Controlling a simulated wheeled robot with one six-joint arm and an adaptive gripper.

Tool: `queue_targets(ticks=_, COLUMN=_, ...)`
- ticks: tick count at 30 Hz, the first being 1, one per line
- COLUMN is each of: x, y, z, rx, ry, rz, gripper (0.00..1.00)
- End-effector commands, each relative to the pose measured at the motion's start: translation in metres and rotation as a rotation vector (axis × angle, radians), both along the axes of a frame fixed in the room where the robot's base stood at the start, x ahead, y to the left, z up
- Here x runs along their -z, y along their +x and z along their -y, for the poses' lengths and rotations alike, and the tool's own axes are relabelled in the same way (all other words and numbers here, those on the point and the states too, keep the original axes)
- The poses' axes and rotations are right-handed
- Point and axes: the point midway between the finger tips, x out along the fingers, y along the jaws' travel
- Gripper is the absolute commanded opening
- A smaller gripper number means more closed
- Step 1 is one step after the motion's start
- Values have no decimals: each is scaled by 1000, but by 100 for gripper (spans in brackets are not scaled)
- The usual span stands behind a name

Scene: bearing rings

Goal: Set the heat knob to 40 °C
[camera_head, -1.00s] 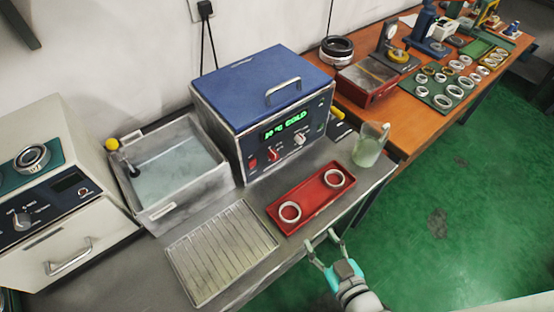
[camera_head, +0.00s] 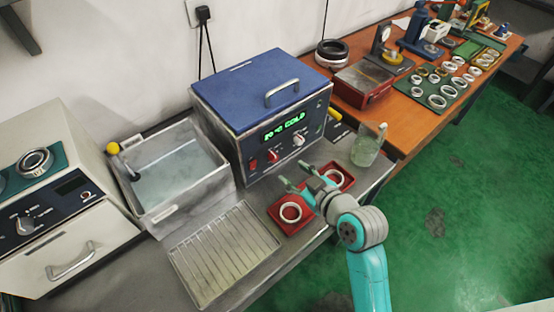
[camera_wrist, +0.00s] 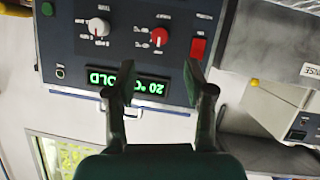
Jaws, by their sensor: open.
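The blue-topped heater box (camera_head: 262,85) stands on the bench, its dark front panel facing me. Its green display (camera_head: 283,127) reads 20 °C COLD and shows upside down in the wrist view (camera_wrist: 128,82). A red knob (camera_head: 273,156) and a white knob (camera_head: 298,140) sit below the display. In the wrist view the red knob (camera_wrist: 159,37) lies beyond my fingertips, between them from side to side, and the white knob (camera_wrist: 98,27) is to its left. Their small labels are too blurred to read surely. My gripper (camera_head: 296,175) is open, empty and apart from the panel.
A red rocker switch (camera_head: 253,164) is left of the red knob. A red tray (camera_head: 279,219) with pale rings lies under my gripper. A glass beaker (camera_head: 368,146) stands to the right, a water bath (camera_head: 160,212) and wire rack (camera_head: 222,255) to the left.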

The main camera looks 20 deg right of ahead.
Motion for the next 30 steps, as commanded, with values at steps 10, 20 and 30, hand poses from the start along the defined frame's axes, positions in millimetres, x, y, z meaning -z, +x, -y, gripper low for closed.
queue_targets(ticks=10, x=22, y=55, z=-12, rx=-1, ry=1, rz=1, gripper=53)
queue_targets(ticks=20, x=35, y=85, z=-17, rx=1, ry=1, rz=2, gripper=53)
queue_targets(ticks=30, x=36, y=87, z=-18, rx=1, ry=1, rz=1, gripper=51)
